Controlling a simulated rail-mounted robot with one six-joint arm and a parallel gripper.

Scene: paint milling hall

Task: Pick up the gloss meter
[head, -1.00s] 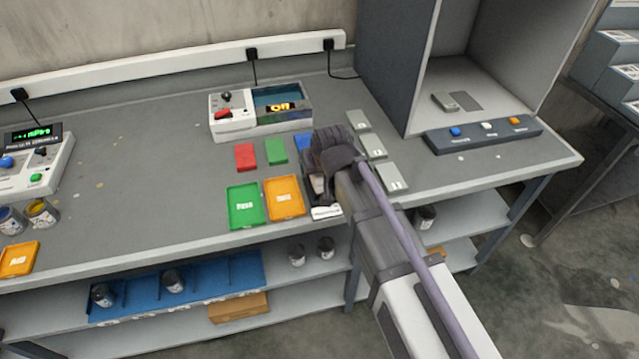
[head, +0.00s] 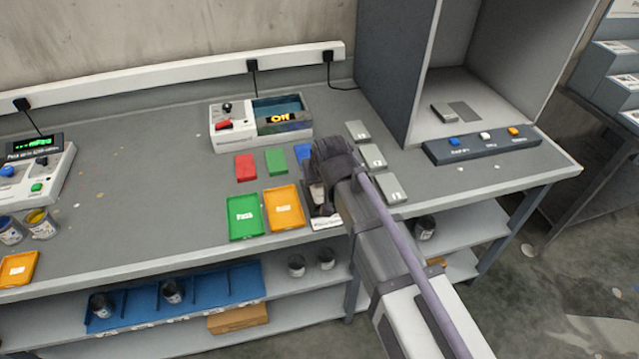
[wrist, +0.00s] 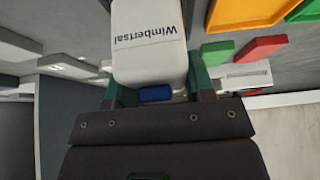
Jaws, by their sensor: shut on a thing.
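The gloss meter (wrist: 150,45) is a white block with rounded edges, dark lettering that seems to read "Wimbertsal" and a blue button, seen in the wrist view. My gripper (wrist: 158,84) is shut on it, with a green finger on either side. In the head view my dark gripper (head: 333,165) is over the bench, just right of the orange tray, and hides most of the meter. A dark holder with a white label (head: 326,223) shows below the gripper at the bench's front edge. I cannot tell whether the meter touches the holder.
The green tray (head: 245,217) and orange tray (head: 284,208) lie close left of the gripper. Several grey labelled plates (head: 373,157) lie close right. A white device (head: 235,130) with a window stands behind. A grey booth (head: 395,75) rises at right. The bench's left-middle is mostly clear.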

